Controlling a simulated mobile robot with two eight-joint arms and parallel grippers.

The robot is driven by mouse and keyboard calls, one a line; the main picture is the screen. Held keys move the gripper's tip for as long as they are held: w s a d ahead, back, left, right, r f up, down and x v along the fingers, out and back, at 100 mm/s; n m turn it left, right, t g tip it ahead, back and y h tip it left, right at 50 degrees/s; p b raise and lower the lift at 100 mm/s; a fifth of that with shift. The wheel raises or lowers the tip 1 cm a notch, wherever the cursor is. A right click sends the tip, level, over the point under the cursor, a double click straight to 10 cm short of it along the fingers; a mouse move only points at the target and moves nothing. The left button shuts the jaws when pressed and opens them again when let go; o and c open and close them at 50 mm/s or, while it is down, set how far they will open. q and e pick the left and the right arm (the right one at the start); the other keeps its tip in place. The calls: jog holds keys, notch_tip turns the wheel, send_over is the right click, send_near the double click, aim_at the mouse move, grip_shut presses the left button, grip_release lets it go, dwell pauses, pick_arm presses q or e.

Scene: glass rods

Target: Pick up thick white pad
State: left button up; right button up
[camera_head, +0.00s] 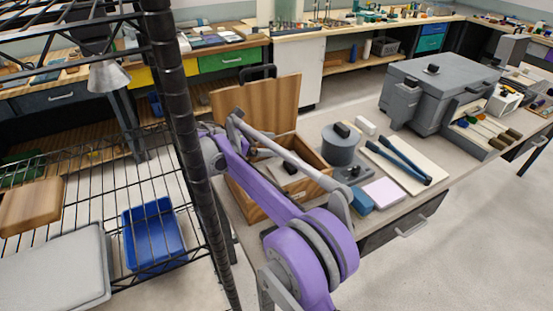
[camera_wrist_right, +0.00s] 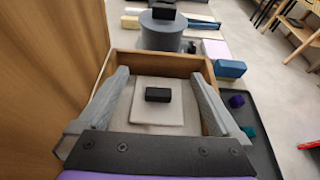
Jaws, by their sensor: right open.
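A flat, square white pad (camera_wrist_right: 172,118) lies inside an open wooden box, with a small black block (camera_wrist_right: 158,95) on its top. In the head view the pad (camera_head: 279,172) is partly hidden behind my purple right arm. My right gripper (camera_wrist_right: 160,74) is open and empty. In the wrist view its two grey fingers stand on either side of the pad, apart from it; their height over it is hard to tell. My left gripper is not in view.
The wooden box (camera_head: 321,180) has walls around the pad and a raised wooden lid (camera_head: 257,103) beside it. A grey cylinder (camera_head: 342,146), a pinkish-white pad (camera_head: 383,192) and dark blue bars (camera_head: 405,159) lie to its right. A black wire rack (camera_head: 182,140) stands at left.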

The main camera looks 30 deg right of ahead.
send_near(292, 164)
jog(key=x, duration=0.3)
jog(key=shift+r+b, duration=0.2)
jog(key=shift+b, duration=0.1)
jog(key=shift+d+f, duration=0.2)
jog(key=shift+f, duration=0.1)
jog(key=shift+x, duration=3.5)
jog(key=c, duration=1.4)
jog(key=shift+r, duration=0.15)
notch_tip(292, 164, up, 10)
jog(key=shift+f+p, duration=0.15)
jog(key=shift+p, duration=0.2)
